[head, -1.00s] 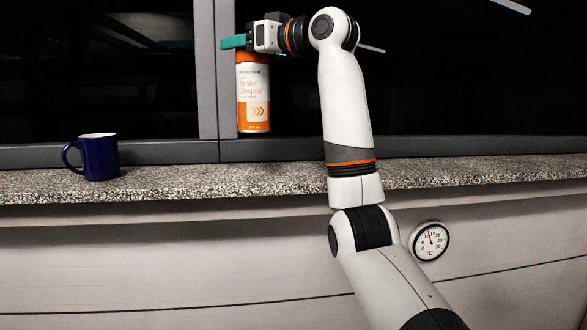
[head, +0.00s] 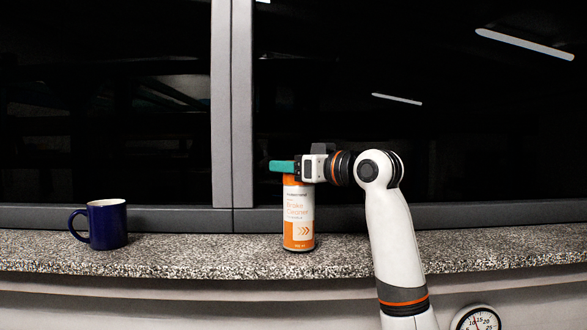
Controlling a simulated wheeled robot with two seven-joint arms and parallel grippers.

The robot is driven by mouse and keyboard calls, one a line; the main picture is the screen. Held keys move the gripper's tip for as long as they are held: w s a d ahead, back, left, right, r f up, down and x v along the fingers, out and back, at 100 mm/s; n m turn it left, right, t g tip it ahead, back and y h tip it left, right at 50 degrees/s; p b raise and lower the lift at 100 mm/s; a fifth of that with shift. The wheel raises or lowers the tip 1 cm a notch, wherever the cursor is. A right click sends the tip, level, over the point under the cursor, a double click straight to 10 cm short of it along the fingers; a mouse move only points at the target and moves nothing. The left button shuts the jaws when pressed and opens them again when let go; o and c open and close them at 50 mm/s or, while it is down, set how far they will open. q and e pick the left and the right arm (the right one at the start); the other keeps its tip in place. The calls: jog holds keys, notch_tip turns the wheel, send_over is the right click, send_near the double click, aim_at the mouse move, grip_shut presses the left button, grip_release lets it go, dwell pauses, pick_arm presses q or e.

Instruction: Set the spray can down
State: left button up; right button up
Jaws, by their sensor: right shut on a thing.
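The spray can (head: 299,215) is an orange and white brake cleaner can. It is upright, with its base at the surface of the speckled stone sill (head: 190,258); I cannot tell for sure whether it bears on it. My right gripper (head: 284,167), with teal fingers, is shut on the top of the can from the right side. The can's top is hidden by the fingers. My left gripper is not in view.
A dark blue mug (head: 107,224) stands on the sill to the left, well apart from the can. A window frame (head: 232,110) rises behind the sill. A round thermometer (head: 477,319) is on the wall below. The sill between mug and can is clear.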

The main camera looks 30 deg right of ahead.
jog(key=shift+s+a+f, duration=0.1)
jog(key=shift+s+f, duration=0.05)
jog(key=shift+f, duration=0.1)
jog(key=shift+s+a+r, duration=0.1)
jog(key=shift+s+a, duration=0.05)
jog(key=shift+a, duration=0.5)
jog(key=o, duration=1.1)
jog(key=shift+d+f, duration=0.2)
jog(key=shift+f, duration=0.1)
jog(key=o, duration=0.4)
jog(key=shift+d, duration=0.2)
jog(key=shift+o, duration=0.2)
jog(key=shift+a+r, duration=0.2)
jog(key=shift+a, duration=0.05)
jog(key=shift+s+d+f, duration=0.1)
jog(key=shift+s, duration=0.05)
jog(key=b+v, duration=0.6)
jog(key=v, duration=0.5)
jog(key=shift+s+d+b, duration=0.2)
jog(key=shift+s+b, duration=0.1)
jog(key=shift+b, duration=0.1)
